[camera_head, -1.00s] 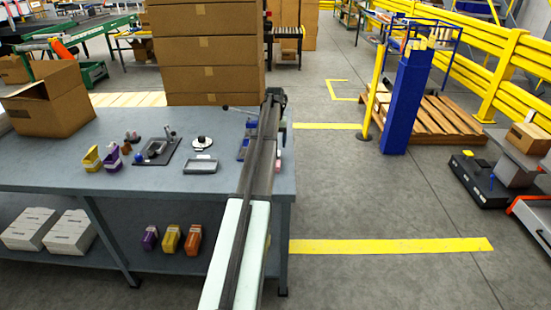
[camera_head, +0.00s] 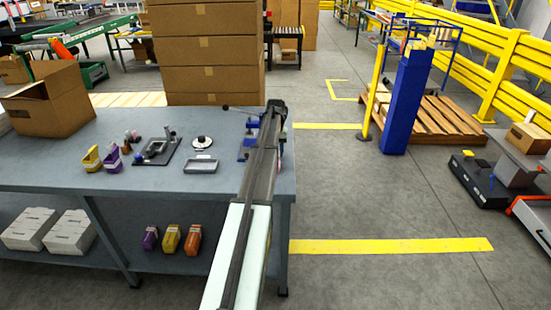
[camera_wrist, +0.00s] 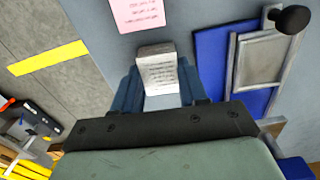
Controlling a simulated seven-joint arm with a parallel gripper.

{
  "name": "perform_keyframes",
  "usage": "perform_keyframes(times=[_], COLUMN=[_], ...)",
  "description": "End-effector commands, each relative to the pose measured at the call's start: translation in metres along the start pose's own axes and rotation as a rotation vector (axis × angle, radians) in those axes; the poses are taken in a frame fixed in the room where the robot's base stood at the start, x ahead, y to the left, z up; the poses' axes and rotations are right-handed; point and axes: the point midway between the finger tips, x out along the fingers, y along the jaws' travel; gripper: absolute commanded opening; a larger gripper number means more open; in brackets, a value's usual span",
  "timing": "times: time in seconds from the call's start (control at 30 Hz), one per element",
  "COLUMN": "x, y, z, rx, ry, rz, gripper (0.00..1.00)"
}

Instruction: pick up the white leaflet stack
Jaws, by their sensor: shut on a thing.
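The white leaflet stack (camera_wrist: 157,66), a small block with printed lines on its face, is between the fingers of my gripper (camera_wrist: 160,88) in the wrist view. The gripper is shut on it, one dark blue finger on each side. In the head view my arm covers the gripper and the stack at the bench's right end. I cannot tell how far the stack is above the bench top.
The grey bench (camera_head: 215,185) carries a blue fixture (camera_head: 249,140) beside my arm; its metal frame and black knob (camera_wrist: 292,20) show in the wrist view. A pink sheet (camera_wrist: 138,12) lies ahead. An open carton (camera_head: 50,112) stands left.

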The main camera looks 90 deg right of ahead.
Motion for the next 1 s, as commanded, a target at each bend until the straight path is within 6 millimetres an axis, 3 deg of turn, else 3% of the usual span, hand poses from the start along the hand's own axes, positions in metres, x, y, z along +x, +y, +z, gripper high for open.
perform_keyframes(times=[0.27,0.57,1.0], x=[0.0,-0.005,-0.075], y=[0.0,0.0,0.0], z=[0.0,0.0,-0.001], rx=[0.0,0.0,0.001], ry=[0.0,0.001,0.001], rz=[0.0,0.0,0.0], gripper=[0.13,0.12,0.12])
